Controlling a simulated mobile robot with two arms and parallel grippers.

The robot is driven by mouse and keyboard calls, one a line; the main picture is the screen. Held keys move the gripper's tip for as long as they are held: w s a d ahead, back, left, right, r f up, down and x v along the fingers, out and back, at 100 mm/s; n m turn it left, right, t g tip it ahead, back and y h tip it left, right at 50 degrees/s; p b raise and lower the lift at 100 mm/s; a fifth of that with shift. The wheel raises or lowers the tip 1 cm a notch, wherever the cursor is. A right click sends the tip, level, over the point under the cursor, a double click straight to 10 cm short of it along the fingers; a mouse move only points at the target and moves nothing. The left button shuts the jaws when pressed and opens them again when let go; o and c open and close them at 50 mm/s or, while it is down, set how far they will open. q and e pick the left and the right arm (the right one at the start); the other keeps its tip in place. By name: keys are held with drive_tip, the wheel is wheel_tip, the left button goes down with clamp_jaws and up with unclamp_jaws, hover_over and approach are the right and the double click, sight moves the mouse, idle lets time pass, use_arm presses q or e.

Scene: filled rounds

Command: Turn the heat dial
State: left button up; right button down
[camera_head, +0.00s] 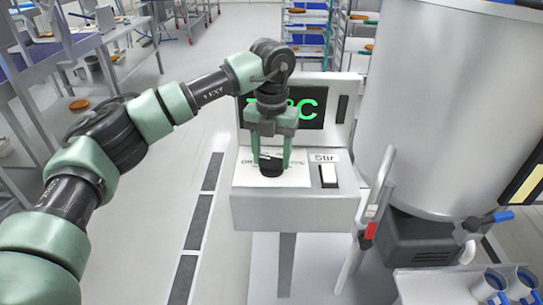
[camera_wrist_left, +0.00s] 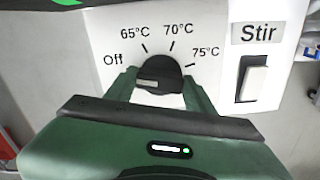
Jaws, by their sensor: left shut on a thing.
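The heat dial (camera_head: 271,167) is a black knob on the sloping white panel of a control box. It also shows in the left wrist view (camera_wrist_left: 160,70), ringed by the labels Off, 65°C, 70°C and 75°C. A grey mark lies on the knob's left side; I cannot tell exactly which label it points to. My left gripper (camera_head: 271,160) reaches down over the dial, with one green finger on each side, shut on it. The fingers also flank the knob in the left wrist view (camera_wrist_left: 160,84). My right gripper is not in view.
A white Stir switch (camera_head: 328,176) sits right of the dial. Behind my gripper, a dark display (camera_head: 314,107) shows green characters, partly hidden, ending in C. A large steel vessel (camera_head: 430,110) stands close on the right, with a metal handle (camera_head: 377,205) before it. Left floor is open.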

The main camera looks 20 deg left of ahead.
sight(271, 159)
use_arm(q)
drive_tip(key=shift+w+r, duration=0.1)
drive_tip(key=shift+r, duration=0.1)
drive_tip(key=o, duration=1.3)
drive_tip(key=shift+c, duration=0.2)
drive_tip(key=shift+o, duration=0.5)
drive_tip(key=shift+f, duration=0.1)
wheel_tip(271, 159, up, 8)
drive_tip(key=shift+f+b, duration=0.1)
drive_tip(key=shift+b, duration=0.65)
